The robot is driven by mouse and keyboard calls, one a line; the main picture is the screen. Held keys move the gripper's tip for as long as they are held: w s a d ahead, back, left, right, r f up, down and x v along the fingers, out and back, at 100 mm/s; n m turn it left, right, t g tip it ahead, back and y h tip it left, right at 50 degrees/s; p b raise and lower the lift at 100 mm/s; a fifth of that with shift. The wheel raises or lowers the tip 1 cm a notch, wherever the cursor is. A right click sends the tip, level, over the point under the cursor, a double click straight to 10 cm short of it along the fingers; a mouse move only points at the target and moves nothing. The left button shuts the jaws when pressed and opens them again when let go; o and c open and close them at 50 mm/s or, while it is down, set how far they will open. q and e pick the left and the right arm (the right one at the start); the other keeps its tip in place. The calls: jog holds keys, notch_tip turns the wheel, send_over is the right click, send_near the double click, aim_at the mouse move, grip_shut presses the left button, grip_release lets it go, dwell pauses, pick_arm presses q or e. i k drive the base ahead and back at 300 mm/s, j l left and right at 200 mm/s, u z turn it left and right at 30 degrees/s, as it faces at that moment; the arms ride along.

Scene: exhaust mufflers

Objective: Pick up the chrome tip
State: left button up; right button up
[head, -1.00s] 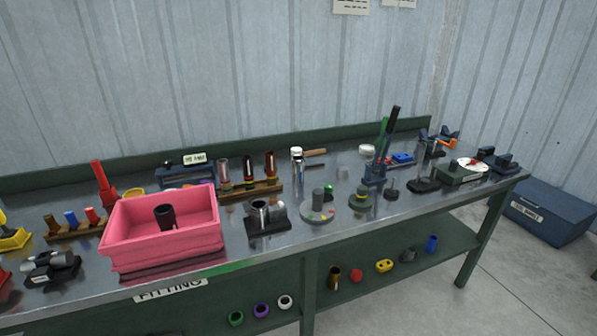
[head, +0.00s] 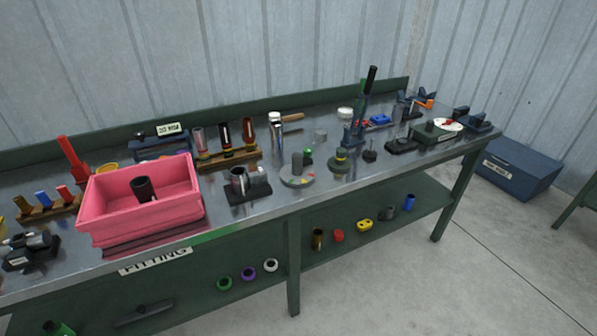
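I cannot tell for sure which piece is the chrome tip. Several shiny pieces are on the bench. A wooden rack (head: 230,160) holds three upright tubes: a silvery one (head: 199,140), a dark one (head: 223,132) and a copper-toned one (head: 247,131). A bright metal cylinder (head: 275,126) stands just right of the rack, in front of a wooden handle. A short metallic tube (head: 239,180) sits in a black holder (head: 260,187) in front of the rack. Neither of my grippers is in view.
A pink bin (head: 150,215) with a black tube (head: 143,189) inside stands on the steel-topped bench's left part. A grey round fixture (head: 297,177) and a tall dark lever press (head: 364,110) stand farther right. The lower shelf holds several coloured rings. A blue box (head: 515,168) is on the floor.

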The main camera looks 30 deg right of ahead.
aim_at(275, 126)
jog(key=l+u, duration=0.35)
jog(key=l, duration=0.5)
jog(key=k+l+u, duration=0.1)
jog(key=l+u, duration=0.2)
jog(key=l, duration=0.55)
